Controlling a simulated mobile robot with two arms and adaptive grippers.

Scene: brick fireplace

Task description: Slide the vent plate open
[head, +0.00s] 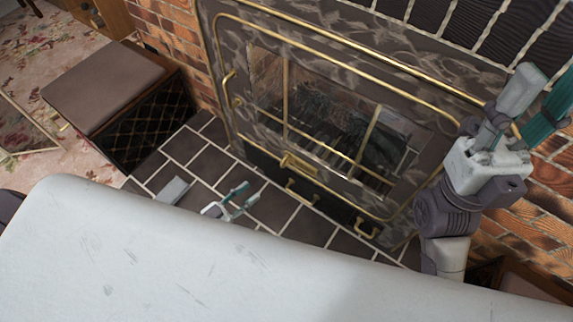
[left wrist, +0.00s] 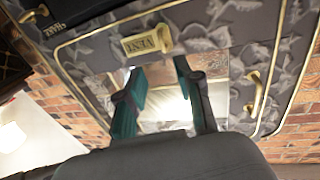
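The brass vent plate (head: 298,163) sits on the lower frame of the fireplace front in the head view. In the left wrist view the plate (left wrist: 148,42), lettered VENT, is just beyond my fingertips, left of centre. My left gripper (head: 243,196) is low in front of the fireplace, to the left of and apart from the plate. Its teal fingers (left wrist: 160,72) are spread with nothing between them. My right gripper (head: 545,92) is raised at the right edge, fingers pointing up and apart, partly cut off.
Brass handles (head: 368,229) project from the lower fireplace front, and a brass rail (head: 345,40) runs along its top. A cushioned box (head: 110,85) stands to the left on the hearth. Dark hearth tiles (head: 200,165) are mostly clear. Brick wall flanks the fireplace.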

